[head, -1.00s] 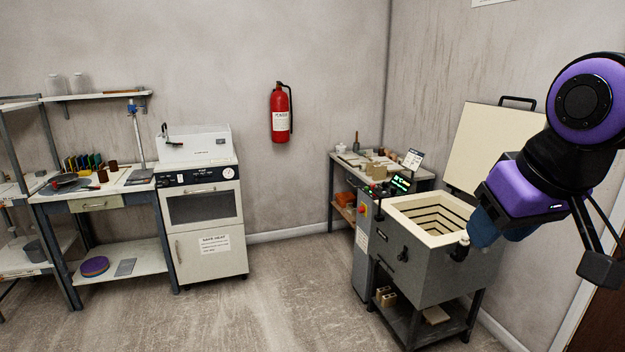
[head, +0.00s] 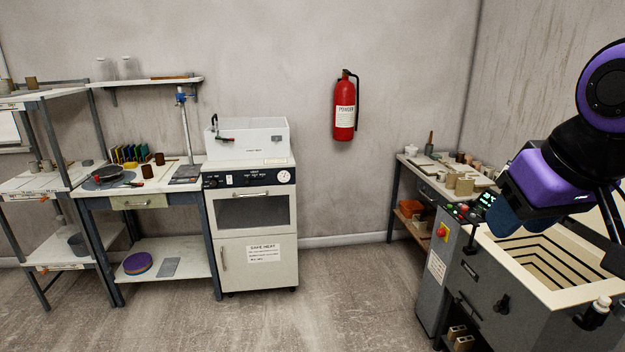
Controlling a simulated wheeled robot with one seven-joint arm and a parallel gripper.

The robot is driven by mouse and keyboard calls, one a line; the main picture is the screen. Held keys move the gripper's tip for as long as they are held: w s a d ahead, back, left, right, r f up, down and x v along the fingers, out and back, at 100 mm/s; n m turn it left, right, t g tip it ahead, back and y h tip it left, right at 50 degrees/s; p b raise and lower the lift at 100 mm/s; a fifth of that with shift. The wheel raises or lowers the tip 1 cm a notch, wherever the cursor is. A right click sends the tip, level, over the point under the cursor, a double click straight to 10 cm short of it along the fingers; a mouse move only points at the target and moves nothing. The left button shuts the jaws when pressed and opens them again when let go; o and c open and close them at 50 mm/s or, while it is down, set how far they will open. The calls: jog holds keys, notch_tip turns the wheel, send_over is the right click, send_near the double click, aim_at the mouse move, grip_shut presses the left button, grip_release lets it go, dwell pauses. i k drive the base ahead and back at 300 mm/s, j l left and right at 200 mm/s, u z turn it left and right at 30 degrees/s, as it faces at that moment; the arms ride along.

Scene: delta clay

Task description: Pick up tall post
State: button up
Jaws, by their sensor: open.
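Several small pale cylindrical pieces that look like kiln posts (head: 464,186) stand on the worktable at the back right. They are small in the picture, and I cannot tell which of them is the tall post. My gripper (head: 516,212), with blue ends below a purple wrist, hangs at the right side of the head view. It is open with nothing seen in it. It is in front of the kiln and well nearer to me than the posts. It partly covers the right end of the worktable.
The grey kiln (head: 500,325) with its open top stands close at the front right, near my arm. The worktable (head: 398,190) is behind it. A white oven cabinet (head: 258,255), a workbench (head: 150,205) and shelving (head: 40,185) line the left. The middle floor (head: 340,300) is clear.

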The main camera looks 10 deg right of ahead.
aim_at(464, 186)
jog(key=i+u, duration=0.15)
jog(key=i, duration=1.6)
jog(key=i+l+z, duration=0.1)
jog(key=i+z, duration=0.2)
jog(key=i, duration=0.3)
jog(key=i+z, duration=0.35)
jog(key=i, duration=0.2)
jog(key=i+j+z, duration=0.3)
jog(key=i, duration=0.3)
jog(key=i+z, duration=0.2)
jog(key=z, duration=0.15)
jog(key=i+z, duration=0.15)
jog(key=z, duration=0.2)
jog(key=i+j+z, duration=0.1)
jog(key=z, duration=0.3)
jog(key=i, duration=0.05)
